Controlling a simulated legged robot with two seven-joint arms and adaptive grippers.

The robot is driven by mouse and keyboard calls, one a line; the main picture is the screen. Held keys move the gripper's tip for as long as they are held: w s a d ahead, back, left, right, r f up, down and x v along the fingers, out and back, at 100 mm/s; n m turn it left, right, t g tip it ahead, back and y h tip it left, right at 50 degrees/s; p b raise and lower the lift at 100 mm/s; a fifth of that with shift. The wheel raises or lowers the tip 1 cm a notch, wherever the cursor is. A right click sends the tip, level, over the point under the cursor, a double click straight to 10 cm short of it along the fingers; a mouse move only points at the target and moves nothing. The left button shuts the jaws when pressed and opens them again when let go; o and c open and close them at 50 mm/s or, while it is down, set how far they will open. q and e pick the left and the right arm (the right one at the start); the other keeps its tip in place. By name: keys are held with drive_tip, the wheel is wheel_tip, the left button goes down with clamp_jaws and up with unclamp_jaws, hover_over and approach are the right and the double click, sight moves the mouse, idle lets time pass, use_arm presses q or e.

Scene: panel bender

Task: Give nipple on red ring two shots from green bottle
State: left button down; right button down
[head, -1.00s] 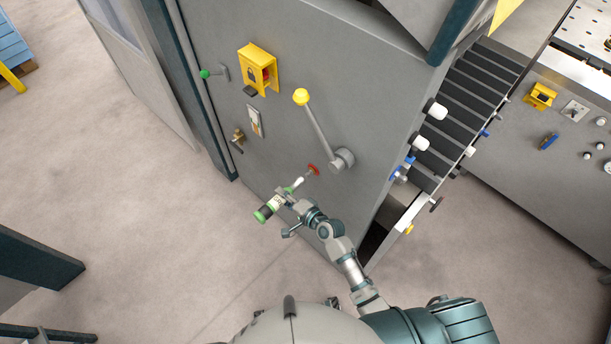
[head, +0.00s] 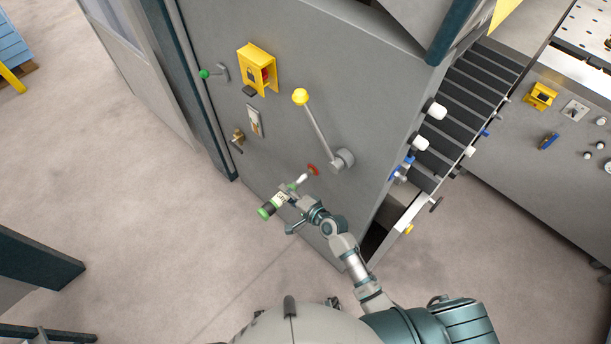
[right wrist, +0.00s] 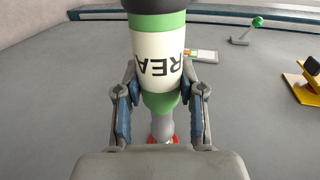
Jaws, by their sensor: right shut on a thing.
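A green bottle with a white label and a dark band (head: 266,211) is held in my right gripper (head: 288,196), which is shut around it. In the right wrist view the bottle (right wrist: 158,55) sits between both fingers, its narrow grey-white end pointing at the machine panel. The red ring (head: 313,169) is on the grey panel, just beyond the bottle's white tip (head: 302,178). In the right wrist view only slivers of red show behind the bottle's end. The nipple itself is hidden or too small to tell, and I cannot tell whether the tip touches it. My left gripper is not in view.
A yellow-knobbed lever (head: 319,127) stands out from the panel above the ring. A yellow lock box (head: 258,69), a green-knobbed handle (head: 213,73) and a brass valve (head: 238,138) are further left. The floor (head: 130,220) at left is open.

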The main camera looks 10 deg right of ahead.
drive_tip(key=shift+w+d, duration=0.3)
drive_tip(key=shift+d, duration=0.1)
idle(0.3)
drive_tip(key=shift+s+a+p, duration=0.5)
drive_tip(key=shift+s+a, duration=0.15)
drive_tip(key=shift+a, duration=0.25)
idle(0.6)
